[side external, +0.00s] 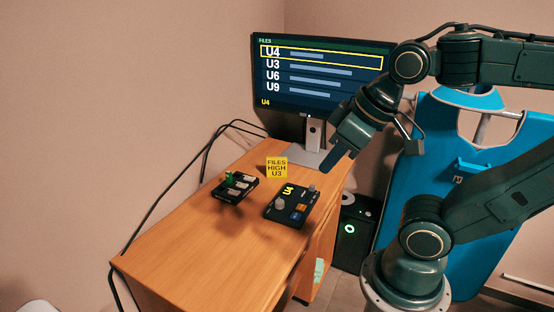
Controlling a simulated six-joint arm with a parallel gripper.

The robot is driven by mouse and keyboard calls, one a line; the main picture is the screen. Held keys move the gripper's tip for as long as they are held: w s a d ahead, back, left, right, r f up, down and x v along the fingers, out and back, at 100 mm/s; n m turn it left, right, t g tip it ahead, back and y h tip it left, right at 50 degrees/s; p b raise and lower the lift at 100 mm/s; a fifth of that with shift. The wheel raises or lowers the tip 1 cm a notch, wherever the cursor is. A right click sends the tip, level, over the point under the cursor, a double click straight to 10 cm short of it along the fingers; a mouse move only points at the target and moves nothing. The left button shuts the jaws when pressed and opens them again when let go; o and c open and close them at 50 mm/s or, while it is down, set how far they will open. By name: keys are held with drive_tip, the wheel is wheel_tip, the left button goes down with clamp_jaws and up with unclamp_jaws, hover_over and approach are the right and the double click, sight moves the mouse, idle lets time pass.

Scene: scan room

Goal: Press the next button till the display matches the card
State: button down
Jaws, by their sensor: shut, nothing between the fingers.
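The monitor (318,104) stands at the back of the desk with a FILES list of U4, U3, U6 and U9. A yellow frame surrounds the top row, U4, and yellow U4 text shows at the bottom left. The yellow card (277,167) reads FILES HIGH U3. A dark control box (291,206) has a small display reading U4, a grey knob and small coloured buttons, including orange and blue. Their labels are too small to read. My gripper (330,169) is shut and empty, pointing down above the desk, behind and right of the control box, apart from it.
A second black box (236,188) with a green part and pale keys lies left of the control box. The front left of the wooden desk (195,243) is clear. Cables run behind the desk. A blue apron (450,180) hangs at the right, beside a dark computer case (353,230).

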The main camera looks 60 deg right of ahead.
drive_tip(key=shift+w, duration=0.1)
drive_tip(key=shift+w, duration=1.05)
drive_tip(key=m+g+y, duration=0.3)
drive_tip(key=m+y, duration=0.6)
drive_tip(key=m, duration=0.4)
hover_over(298, 213)
wheel_tip(298, 213, down, 21)
drive_tip(key=shift+f, duration=0.2)
drive_tip(key=shift+f, duration=4.3)
